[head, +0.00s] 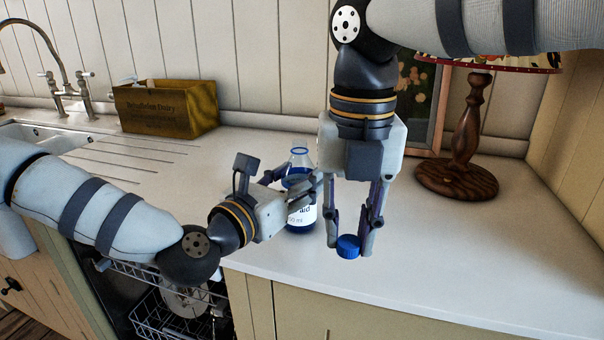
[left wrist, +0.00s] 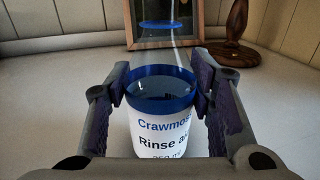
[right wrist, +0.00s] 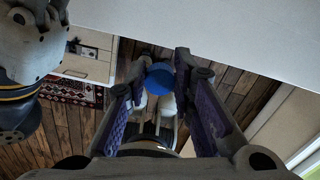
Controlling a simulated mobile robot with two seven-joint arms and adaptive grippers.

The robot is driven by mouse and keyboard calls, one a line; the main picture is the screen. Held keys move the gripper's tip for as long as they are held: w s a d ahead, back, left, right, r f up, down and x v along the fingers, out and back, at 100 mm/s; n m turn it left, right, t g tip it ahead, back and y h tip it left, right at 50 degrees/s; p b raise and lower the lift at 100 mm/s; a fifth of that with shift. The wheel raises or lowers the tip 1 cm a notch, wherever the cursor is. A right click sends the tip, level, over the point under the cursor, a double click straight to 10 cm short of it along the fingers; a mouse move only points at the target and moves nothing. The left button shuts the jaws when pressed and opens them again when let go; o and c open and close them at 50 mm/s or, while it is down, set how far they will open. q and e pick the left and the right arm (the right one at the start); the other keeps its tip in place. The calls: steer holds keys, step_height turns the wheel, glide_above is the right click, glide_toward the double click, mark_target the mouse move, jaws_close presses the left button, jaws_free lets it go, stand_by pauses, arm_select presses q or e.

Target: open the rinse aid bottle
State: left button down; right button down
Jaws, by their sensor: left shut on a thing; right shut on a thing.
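The rinse aid bottle (head: 299,215) stands upright on the counter, clear at the top with blue liquid and a white label. It also shows in the left wrist view (left wrist: 163,125). Its neck is bare of a cap. My left gripper (head: 303,188) is shut around the bottle's body from the left, with a finger on each side. The blue cap (head: 348,246) is apart from the bottle, to its right and nearer the front. My right gripper (head: 349,240) points down and is shut on the cap, which shows between its fingertips in the right wrist view (right wrist: 160,79).
A wooden lamp (head: 461,150) and a picture frame (head: 425,100) stand behind on the right. A wooden box (head: 165,108) and the sink (head: 45,138) are at the back left. An open dishwasher rack (head: 190,312) is below the counter. The white counter (head: 470,255) is clear at right.

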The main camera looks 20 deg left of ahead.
arm_select(q)
steer(key=shift+s+r, duration=0.15)
steer(key=shift+s, duration=0.05)
steer(key=shift+w+f, duration=0.1)
steer(key=shift+f, duration=0.15)
steer(key=c, duration=0.8)
jaws_free()
steer(key=shift+o, duration=0.2)
steer(key=shift+r, duration=0.1)
